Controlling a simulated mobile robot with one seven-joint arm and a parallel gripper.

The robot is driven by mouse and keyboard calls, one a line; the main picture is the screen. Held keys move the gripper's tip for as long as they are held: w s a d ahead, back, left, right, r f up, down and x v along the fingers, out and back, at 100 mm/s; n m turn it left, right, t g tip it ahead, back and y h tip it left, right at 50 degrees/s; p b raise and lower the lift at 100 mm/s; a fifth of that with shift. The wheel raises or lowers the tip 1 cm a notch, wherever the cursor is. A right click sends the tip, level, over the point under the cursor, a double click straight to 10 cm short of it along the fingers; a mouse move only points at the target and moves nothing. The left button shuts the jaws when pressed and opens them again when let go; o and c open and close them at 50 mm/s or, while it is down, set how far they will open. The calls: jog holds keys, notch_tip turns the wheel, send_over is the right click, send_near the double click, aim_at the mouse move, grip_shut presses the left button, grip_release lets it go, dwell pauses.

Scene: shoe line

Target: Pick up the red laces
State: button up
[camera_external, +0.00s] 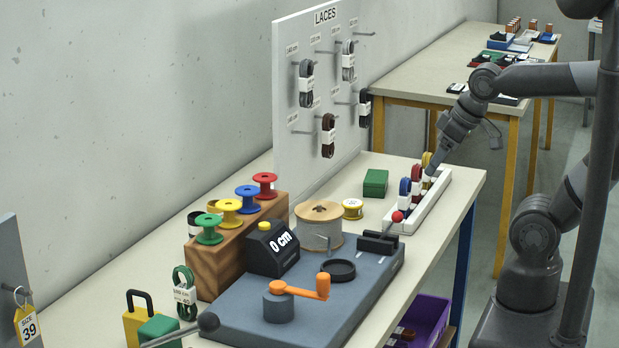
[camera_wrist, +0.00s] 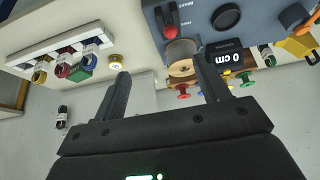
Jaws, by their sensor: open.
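The red laces (camera_external: 416,175) are a small bundle with a white band. They stand in a white rack (camera_external: 433,195) between the blue laces (camera_external: 404,191) and the yellow laces (camera_external: 427,159). In the wrist view the red laces (camera_wrist: 65,66) are at the upper left, in the white rack (camera_wrist: 58,47).
A green box (camera_external: 375,183) and a yellow tin (camera_external: 352,208) lie near the rack. A grey measuring station (camera_external: 345,305) with a red-knobbed lever and a wooden spool block (camera_external: 215,265) fill the front. A laces board (camera_external: 300,130) rises behind.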

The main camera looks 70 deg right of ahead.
jog(key=w+d+g+h, duration=0.2)
jog(key=w+d, duration=0.4)
jog(key=w, duration=0.1)
jog(key=g+y, duration=0.2)
jog(key=g, duration=0.2)
send_over(416, 181)
notch_tip(416, 181, down, 9)
jog(key=f, duration=0.3)
jog(key=d+f, duration=0.1)
jog(key=f, duration=0.1)
jog(key=shift+w+f, duration=0.25)
jog(key=shift+w, duration=0.15)
jog(key=shift+s+f, duration=0.15)
jog(key=shift+f, duration=1.25)
jog(key=shift+s+f, duration=0.15)
jog(key=shift+f, duration=1.2)
jog(key=c, duration=1)
jog(key=shift+r, duration=0.1)
jog(key=shift+c, duration=0.2)
